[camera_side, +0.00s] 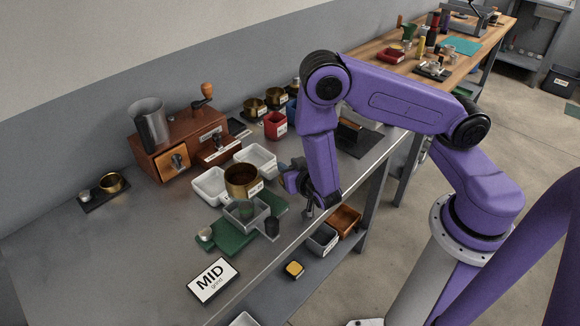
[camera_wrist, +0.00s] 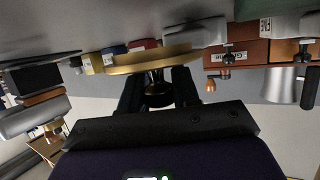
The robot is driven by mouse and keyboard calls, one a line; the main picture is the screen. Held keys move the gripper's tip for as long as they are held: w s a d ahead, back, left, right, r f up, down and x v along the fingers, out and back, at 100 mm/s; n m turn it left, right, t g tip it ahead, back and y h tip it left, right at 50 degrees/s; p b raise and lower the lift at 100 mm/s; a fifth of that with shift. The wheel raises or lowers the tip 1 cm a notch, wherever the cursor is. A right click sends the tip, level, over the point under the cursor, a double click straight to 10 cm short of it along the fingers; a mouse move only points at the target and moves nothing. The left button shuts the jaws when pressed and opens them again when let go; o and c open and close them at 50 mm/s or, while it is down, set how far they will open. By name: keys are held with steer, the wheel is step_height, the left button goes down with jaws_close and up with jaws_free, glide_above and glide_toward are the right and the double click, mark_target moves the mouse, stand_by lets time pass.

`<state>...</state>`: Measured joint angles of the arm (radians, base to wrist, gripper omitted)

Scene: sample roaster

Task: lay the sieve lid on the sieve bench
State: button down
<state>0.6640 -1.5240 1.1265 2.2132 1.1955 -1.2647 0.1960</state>
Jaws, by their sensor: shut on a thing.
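My gripper (camera_wrist: 158,88) is shut on the dark knob of the sieve lid, a wide brass disc (camera_wrist: 150,63) seen nearly edge-on just beyond the fingers in the wrist view. In the side view my gripper (camera_side: 287,180) is low over the steel bench, right of a round brass vessel (camera_side: 243,178) with a label. The lid cannot be clearly told apart from this vessel there.
White bins (camera_side: 210,187) stand left of and behind the brass vessel. A wooden grinder box (camera_side: 180,150) and a red bin (camera_side: 275,125) stand further back. A MID sign (camera_side: 213,281) lies near the front edge. The steel bench (camera_side: 110,255) is clear at front left.

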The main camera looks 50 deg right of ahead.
steer(key=shift+f, duration=0.25)
steer(key=shift+s+f, duration=0.1)
steer(key=shift+f, duration=0.3)
steer(key=c, duration=0.8)
jaws_free()
steer(key=shift+r, duration=0.5)
steer(key=v, duration=1.2)
steer(key=shift+r, duration=0.3)
